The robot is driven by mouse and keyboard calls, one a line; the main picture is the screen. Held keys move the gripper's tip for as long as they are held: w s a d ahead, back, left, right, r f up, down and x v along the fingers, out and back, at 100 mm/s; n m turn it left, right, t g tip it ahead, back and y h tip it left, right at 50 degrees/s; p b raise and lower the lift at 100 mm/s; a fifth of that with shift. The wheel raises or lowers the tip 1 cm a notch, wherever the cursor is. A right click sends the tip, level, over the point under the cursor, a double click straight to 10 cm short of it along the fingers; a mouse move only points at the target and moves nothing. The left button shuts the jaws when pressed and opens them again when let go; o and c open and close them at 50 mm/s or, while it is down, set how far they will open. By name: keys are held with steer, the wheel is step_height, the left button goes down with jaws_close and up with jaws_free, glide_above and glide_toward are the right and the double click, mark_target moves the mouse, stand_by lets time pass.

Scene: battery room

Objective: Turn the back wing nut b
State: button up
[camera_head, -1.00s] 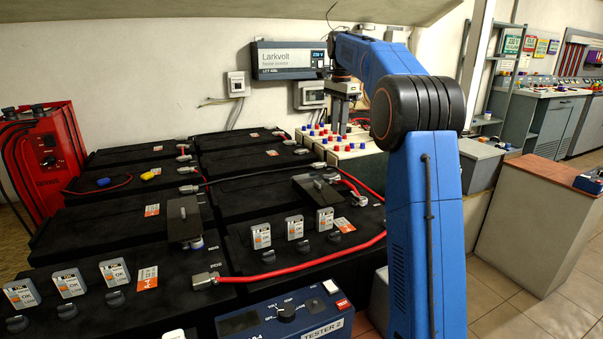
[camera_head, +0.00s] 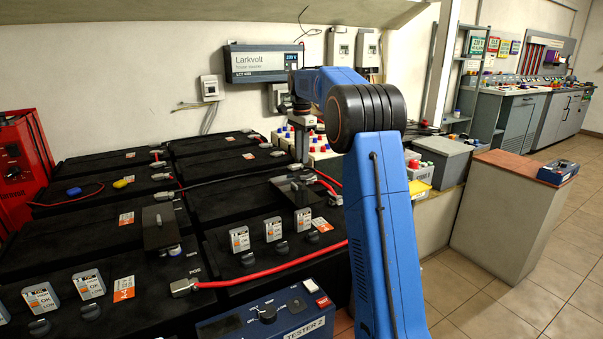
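No wing nut can be made out for certain; the metal parts on the battery tops are small and partly covered. A dark plate (camera_head: 160,226) stands over a terminal on the front left battery. Another dark plate (camera_head: 297,190) lies at the back of the front right battery, near a red cable end. My gripper (camera_head: 301,157) points down above the back right part of the battery bank, behind that plate in the picture. Its fingers are small and dark here, so I cannot tell whether they are open or touching anything.
Black batteries (camera_head: 228,170) fill the left and middle. A red cable (camera_head: 275,266) crosses the front right battery. A blue tester (camera_head: 265,320) stands at the front. Beige boxes with coloured knobs (camera_head: 318,147) stand behind my gripper. A red charger (camera_head: 22,165) is at left; floor is clear at right.

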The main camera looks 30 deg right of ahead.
mark_target(308, 179)
step_height(308, 179, down, 8)
steer(key=shift+r, duration=0.15)
steer(key=shift+c, duration=0.7)
jaws_close()
